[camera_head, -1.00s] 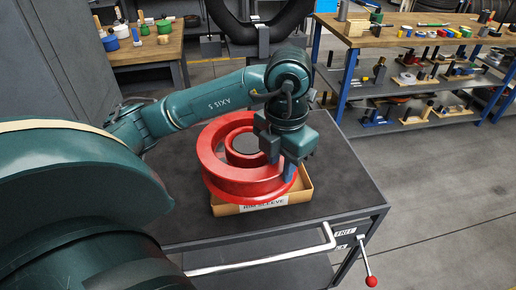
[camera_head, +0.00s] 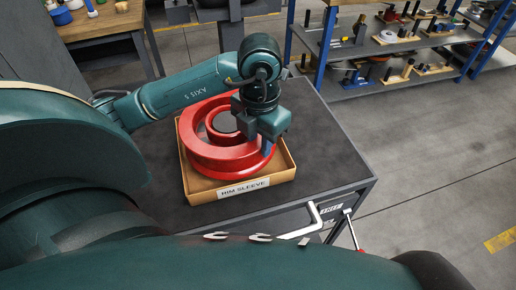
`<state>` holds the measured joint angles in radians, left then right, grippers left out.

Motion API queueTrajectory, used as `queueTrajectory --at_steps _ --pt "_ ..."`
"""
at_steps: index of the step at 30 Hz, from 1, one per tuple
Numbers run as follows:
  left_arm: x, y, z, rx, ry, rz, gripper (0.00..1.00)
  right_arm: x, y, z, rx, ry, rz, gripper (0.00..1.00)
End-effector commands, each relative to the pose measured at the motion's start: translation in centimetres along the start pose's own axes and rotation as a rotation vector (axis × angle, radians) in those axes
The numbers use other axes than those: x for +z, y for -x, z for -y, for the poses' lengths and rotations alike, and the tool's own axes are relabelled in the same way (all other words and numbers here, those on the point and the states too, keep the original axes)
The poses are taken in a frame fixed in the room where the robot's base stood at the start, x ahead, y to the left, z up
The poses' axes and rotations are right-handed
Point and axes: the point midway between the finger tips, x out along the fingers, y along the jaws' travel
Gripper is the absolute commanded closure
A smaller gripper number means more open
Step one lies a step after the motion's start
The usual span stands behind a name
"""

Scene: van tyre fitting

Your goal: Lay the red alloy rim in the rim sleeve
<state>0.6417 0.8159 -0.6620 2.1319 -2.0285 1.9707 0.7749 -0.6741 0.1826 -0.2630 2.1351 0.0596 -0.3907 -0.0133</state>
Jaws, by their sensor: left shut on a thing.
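The red alloy rim (camera_head: 205,153) lies flat within the walls of the rim sleeve (camera_head: 285,172), a shallow cardboard tray labelled "RIM SLEEVE" on its front. The rim sits towards the left and back of the sleeve, and a strip of bare sleeve floor shows at the front and right. Whether its underside rests on the floor everywhere is hidden. My left gripper (camera_head: 267,148) points down at the rim's right side and is shut on it; its fingertips are partly hidden. My right gripper is not in view.
The sleeve stands on a dark-topped trolley (camera_head: 325,150) with a pale push handle at its front edge. The trolley top is clear to the right. Blue-framed shelves (camera_head: 400,50) with small parts stand behind, and a wooden bench (camera_head: 100,25) is at the back left.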

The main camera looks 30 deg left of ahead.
Motion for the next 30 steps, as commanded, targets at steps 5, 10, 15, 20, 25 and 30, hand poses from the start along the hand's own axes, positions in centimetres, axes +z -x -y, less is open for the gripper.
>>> queueTrajectory --at_steps 5,10,15,20,25,30 --pt "-0.1 -1.8 -0.1 0.003 0.002 -0.002 1.0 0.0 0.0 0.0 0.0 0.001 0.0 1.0" --pt "0.0 -3.5 -0.1 0.002 0.001 0.0 1.0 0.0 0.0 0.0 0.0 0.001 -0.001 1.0" --pt "0.0 -3.5 -0.1 0.002 0.0 0.003 1.0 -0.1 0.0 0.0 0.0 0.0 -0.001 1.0" --pt "0.0 -3.9 -0.1 0.003 0.0 0.003 1.0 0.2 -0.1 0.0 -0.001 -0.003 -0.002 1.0" --pt "0.0 -3.9 0.0 0.001 0.0 -0.001 0.63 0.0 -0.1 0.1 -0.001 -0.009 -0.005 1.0" --pt "0.0 -3.9 0.0 0.001 0.0 -0.001 0.53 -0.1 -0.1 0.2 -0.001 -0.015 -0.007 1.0"
